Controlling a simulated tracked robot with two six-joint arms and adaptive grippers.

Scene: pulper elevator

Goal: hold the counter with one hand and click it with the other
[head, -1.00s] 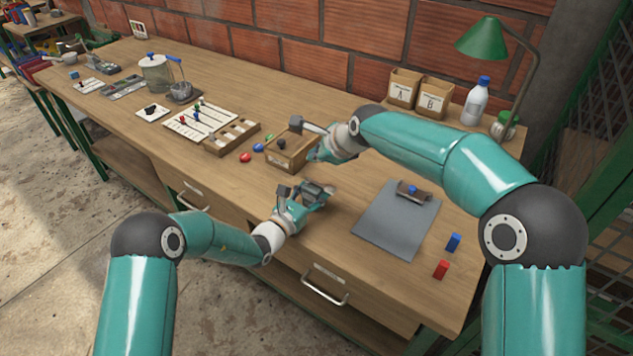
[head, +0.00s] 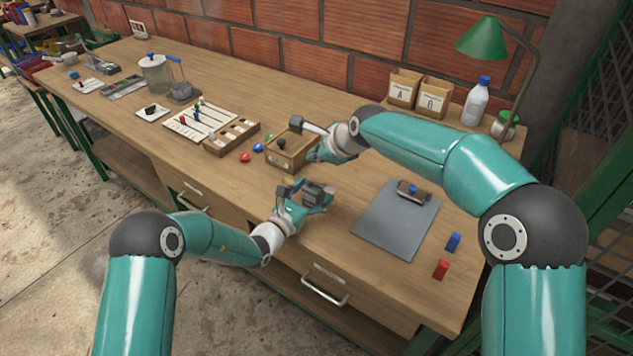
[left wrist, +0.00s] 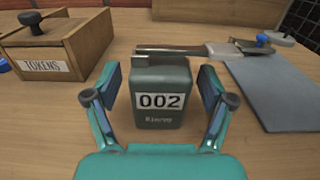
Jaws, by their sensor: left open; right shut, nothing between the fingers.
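The counter (left wrist: 160,92) is a dark grey-green box with a lever on top and a white display reading 002. It stands upright on the bench. My left gripper (left wrist: 160,108) is open, with one finger on each side of the counter and visible gaps between. In the head view the counter (head: 314,192) is partly hidden by my left gripper (head: 308,196). My right gripper (head: 317,153) is shut and empty beyond the counter, near the tokens box; its fingertips are small and partly hidden there.
The wooden tokens box (head: 288,154) stands behind the counter, with red and blue tokens to its left. The bench's front edge is close to my left arm.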

